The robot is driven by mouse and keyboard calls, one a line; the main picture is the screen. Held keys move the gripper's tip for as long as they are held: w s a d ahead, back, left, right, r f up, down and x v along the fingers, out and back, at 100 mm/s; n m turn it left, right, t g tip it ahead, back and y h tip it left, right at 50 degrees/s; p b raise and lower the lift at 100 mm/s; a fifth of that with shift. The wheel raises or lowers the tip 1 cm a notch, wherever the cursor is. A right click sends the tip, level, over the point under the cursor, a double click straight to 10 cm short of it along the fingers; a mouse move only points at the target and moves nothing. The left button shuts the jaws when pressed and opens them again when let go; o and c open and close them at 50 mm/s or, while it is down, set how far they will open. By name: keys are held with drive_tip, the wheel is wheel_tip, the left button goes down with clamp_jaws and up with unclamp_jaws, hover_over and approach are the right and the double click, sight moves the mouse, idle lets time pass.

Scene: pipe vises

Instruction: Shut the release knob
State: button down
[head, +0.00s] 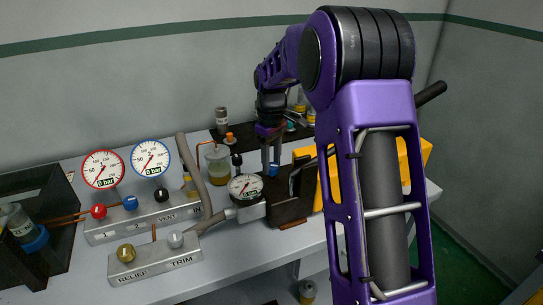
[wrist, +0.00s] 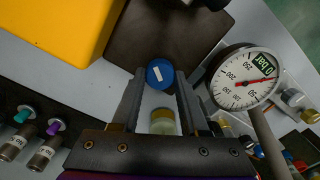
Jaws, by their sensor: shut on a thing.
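A blue knob with a white bar mark (wrist: 160,73) sits between my fingertips in the wrist view. I take it to be the release knob. It also shows in the head view (head: 273,169), low between the fingers above a dark block (head: 288,211). My gripper (head: 271,168) points down and is shut on this knob; it also shows in the wrist view (wrist: 160,80). The white bar is slightly tilted in the wrist picture. A round gauge (head: 245,187) beside the block reads 0 bar; it also shows in the wrist view (wrist: 244,78).
A yellow body (head: 413,160) stands right of the block, partly behind my arm. Left are a manifold with red (head: 98,211), blue (head: 130,203) and black knobs, and a RELIEF/TRIM block (head: 155,266). A grey hose (head: 193,165) and a jar (head: 217,171) stand near the gripper.

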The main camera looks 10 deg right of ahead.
sight(272, 165)
drive_tip(key=m+p, duration=0.2)
drive_tip(key=m, duration=0.3)
drive_tip(key=shift+r+m, duration=0.15)
drive_tip(key=shift+m, duration=0.15)
drive_tip(key=m+p, duration=0.1)
drive_tip(key=m, duration=0.4)
drive_tip(key=shift+p, duration=0.35)
drive_tip(key=shift+c, duration=2.1)
unclamp_jaws()
wheel_tip(272, 165, up, 17)
drive_tip(key=shift+r, duration=0.15)
